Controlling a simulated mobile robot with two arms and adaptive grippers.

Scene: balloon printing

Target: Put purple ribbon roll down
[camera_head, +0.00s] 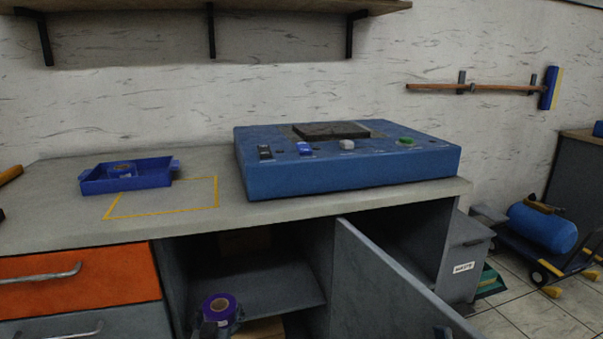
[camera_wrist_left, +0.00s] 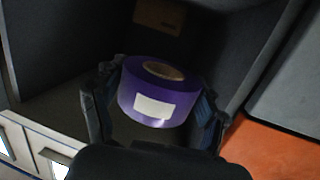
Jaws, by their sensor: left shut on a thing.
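The purple ribbon roll (camera_head: 219,306) shows low in the head view, in front of the open cabinet under the counter. It also shows in the left wrist view (camera_wrist_left: 158,92), with a white label on its side and a brown core on top. My left gripper (camera_head: 217,322) is shut on the roll, one finger on each side of it (camera_wrist_left: 156,105). The roll is roughly upright, at the cabinet opening. I cannot tell whether it touches a surface. My right gripper is not in view.
The cabinet has a grey shelf (camera_head: 262,293) and an open grey door (camera_head: 385,285) to the right. On the counter (camera_head: 60,215) are a blue tray (camera_head: 125,187) with a roll in it, a yellow outlined area (camera_head: 165,212) and a blue machine (camera_head: 350,177).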

